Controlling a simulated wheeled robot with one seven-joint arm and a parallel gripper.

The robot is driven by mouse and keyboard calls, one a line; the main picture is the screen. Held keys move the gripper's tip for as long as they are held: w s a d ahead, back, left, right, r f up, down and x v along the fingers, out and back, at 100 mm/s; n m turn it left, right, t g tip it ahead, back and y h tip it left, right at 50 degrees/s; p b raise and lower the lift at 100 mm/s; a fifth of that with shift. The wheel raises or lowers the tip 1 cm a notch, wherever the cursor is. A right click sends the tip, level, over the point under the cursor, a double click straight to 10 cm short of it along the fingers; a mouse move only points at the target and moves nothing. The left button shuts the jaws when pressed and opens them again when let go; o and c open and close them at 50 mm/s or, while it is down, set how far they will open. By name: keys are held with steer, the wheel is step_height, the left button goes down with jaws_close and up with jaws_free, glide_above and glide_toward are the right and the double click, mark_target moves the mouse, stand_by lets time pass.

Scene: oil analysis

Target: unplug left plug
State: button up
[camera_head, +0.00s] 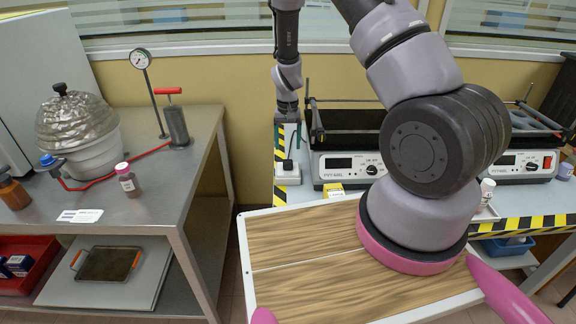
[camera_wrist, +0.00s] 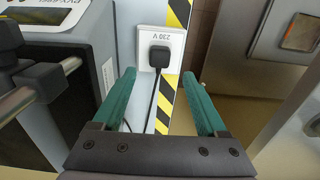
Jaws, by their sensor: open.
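A black plug (camera_wrist: 159,57) sits in a white wall-type socket box (camera_wrist: 145,46) marked 230 V in the wrist view. Its black cord runs down between my fingers. My gripper (camera_wrist: 159,75) is open, its teal fingers apart on the left and right of the plug, with nothing between the tips but the view of plug and cord. I cannot tell the exact gap between tips and plug. In the head view the white socket box (camera_head: 288,174) stands at the table's left end with the small dark plug (camera_head: 287,164) on it. My gripper (camera_head: 288,137) is just above and behind it.
A shaker device (camera_head: 348,166) stands right of the socket, and a second one (camera_head: 519,164) farther right. Yellow-black striped tape (camera_head: 281,170) edges the table. A grey metal bench (camera_head: 100,170) with a vacuum vessel (camera_head: 77,130) stands left, across a gap.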

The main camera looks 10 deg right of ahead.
mark_target(288, 161)
steer(key=shift+f, duration=4.15)
jaws_close()
steer(key=shift+r, duration=0.1)
steer(key=shift+r, duration=2.9)
